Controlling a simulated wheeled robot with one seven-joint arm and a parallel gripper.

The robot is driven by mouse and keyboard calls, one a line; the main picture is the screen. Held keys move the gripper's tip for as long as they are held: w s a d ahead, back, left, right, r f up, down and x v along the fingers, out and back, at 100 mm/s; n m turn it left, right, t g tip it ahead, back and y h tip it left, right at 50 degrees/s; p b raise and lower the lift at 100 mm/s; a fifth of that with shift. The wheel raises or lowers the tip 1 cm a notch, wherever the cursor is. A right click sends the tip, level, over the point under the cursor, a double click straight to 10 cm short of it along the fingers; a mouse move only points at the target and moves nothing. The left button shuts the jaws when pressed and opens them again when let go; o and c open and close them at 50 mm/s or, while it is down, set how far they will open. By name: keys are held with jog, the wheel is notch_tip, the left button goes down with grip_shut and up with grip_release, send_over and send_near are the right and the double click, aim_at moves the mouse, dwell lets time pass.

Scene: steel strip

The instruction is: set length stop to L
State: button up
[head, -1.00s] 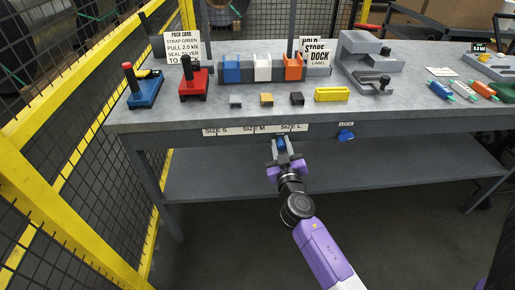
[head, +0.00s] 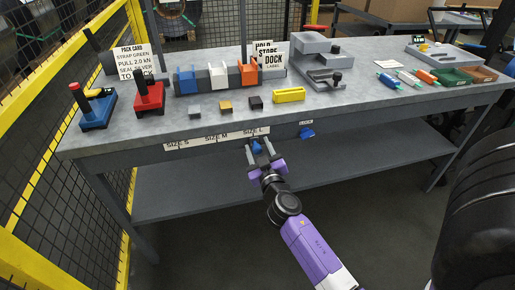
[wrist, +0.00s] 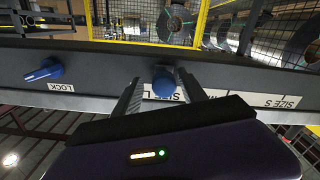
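The length stop's blue knob (head: 257,147) sits at the table's front edge, just under the SIZE L label (head: 256,132). My gripper (head: 258,145) reaches up to it from below, one finger on each side. In the wrist view the knob (wrist: 163,82) stands between the fingers of my gripper (wrist: 161,82), which look closed about it; finger contact is hard to see. The knob and fingers partly cover the SIZE L label there. A blue lock knob (head: 307,133) sits under the LOCK label (head: 306,122), to the right of my gripper; it also shows in the wrist view (wrist: 44,70).
The SIZE M label (head: 216,138) and SIZE S label (head: 177,145) run left along the edge. A lower shelf (head: 200,187) lies behind my arm. Small blocks and a yellow block (head: 289,95) lie on the table (head: 350,105). A yellow fence (head: 40,150) stands left.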

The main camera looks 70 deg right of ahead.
jog(key=shift+a, duration=0.1)
jog(key=shift+s+a+f, duration=0.1)
jog(key=shift+s+a, duration=0.1)
jog(key=shift+a, duration=0.05)
jog(key=b+v, duration=0.2)
jog(key=v, duration=0.5)
jog(key=shift+b, duration=0.3)
